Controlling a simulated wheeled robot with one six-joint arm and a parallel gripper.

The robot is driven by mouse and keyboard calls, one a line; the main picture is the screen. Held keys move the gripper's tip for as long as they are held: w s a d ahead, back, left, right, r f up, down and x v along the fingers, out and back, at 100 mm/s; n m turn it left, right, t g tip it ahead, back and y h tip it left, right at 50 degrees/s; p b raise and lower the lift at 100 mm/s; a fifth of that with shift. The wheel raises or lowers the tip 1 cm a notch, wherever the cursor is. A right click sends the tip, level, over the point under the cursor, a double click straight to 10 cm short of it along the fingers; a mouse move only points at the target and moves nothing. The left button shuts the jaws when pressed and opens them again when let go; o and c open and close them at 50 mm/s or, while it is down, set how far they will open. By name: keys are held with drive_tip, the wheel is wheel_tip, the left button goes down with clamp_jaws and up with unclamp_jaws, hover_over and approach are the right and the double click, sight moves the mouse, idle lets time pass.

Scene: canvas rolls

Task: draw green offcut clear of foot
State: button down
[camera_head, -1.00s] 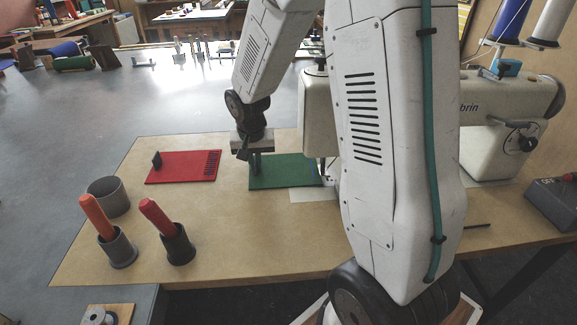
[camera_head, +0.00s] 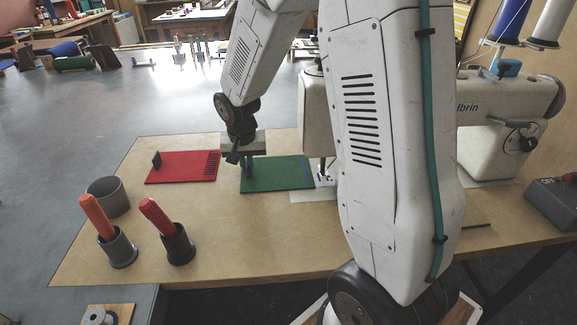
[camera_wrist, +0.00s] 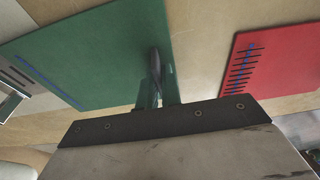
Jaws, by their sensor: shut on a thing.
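The green offcut (camera_head: 281,173) lies flat on the tan table, left of the sewing machine's foot (camera_head: 323,172). My gripper (camera_head: 247,172) is shut on a dark upright tab at the offcut's left end. In the wrist view the green offcut (camera_wrist: 95,55) spreads to the left of my gripper (camera_wrist: 158,92), with the blue line at its far left. The metal foot area (camera_wrist: 10,100) shows at the left edge.
A red piece (camera_head: 185,168) with dark slots and an upright tab lies just left of the green offcut. A grey cup (camera_head: 108,197) and two holders with orange-red handles (camera_head: 160,215) stand at the table's left. The sewing machine (camera_head: 485,125) stands at the right. The front middle is clear.

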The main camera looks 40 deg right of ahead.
drive_tip(key=shift+a, duration=0.15)
drive_tip(key=shift+w+a, duration=0.2)
drive_tip(key=shift+a, duration=0.9)
drive_tip(key=c, duration=1.9)
unclamp_jaws()
drive_tip(key=shift+r, duration=2)
drive_tip(key=o, duration=0.6)
